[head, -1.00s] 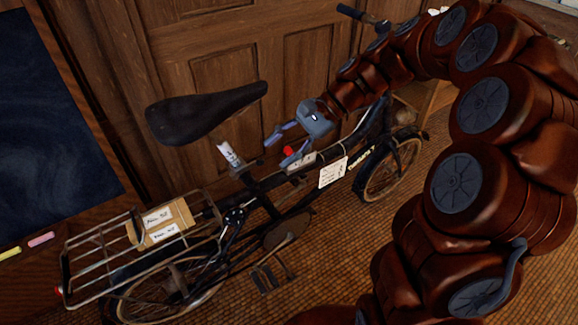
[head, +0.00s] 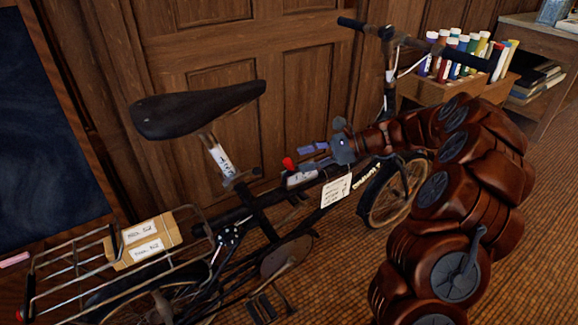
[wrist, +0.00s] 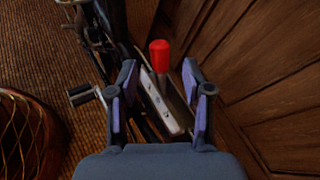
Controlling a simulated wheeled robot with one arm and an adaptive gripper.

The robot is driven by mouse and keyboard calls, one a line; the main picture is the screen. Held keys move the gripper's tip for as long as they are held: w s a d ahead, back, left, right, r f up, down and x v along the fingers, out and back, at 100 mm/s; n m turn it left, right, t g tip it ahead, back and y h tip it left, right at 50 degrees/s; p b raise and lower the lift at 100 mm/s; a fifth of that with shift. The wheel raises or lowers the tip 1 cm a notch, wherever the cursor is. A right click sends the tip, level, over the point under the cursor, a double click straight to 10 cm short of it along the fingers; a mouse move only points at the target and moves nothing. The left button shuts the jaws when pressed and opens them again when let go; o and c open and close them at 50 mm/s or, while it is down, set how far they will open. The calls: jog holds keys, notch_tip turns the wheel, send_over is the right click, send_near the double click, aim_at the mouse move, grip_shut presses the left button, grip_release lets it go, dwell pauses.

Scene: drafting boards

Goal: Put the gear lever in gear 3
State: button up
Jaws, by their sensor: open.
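The gear lever with its red knob (head: 289,164) stands up from the bicycle's frame, below and in front of the saddle. In the wrist view the red knob (wrist: 160,54) shows beyond the fingertips, roughly in line with the gap between them. A pale gear plate (wrist: 160,104) with small dark marks lies beside the lever's foot; it also shows in the head view (head: 301,178). The marks are too small to read. My gripper (head: 313,148) is open and empty, just right of the knob in the head view. Its two fingers also show in the wrist view (wrist: 159,72).
The saddle (head: 198,109) rises left of the lever. A white card (head: 336,190) hangs on the frame. Wooden panelling (head: 290,50) stands close behind the bicycle. The rear rack (head: 75,272) carries a box (head: 142,242). A crate of coloured tubes (head: 450,92) stands at the right.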

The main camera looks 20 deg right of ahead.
aim_at(289, 170)
jog(key=b+x, duration=0.1)
jog(key=x, duration=0.4)
jog(key=shift+a+f, duration=0.1)
jog(key=shift+a, duration=0.1)
grip_shut()
dwell(0.5)
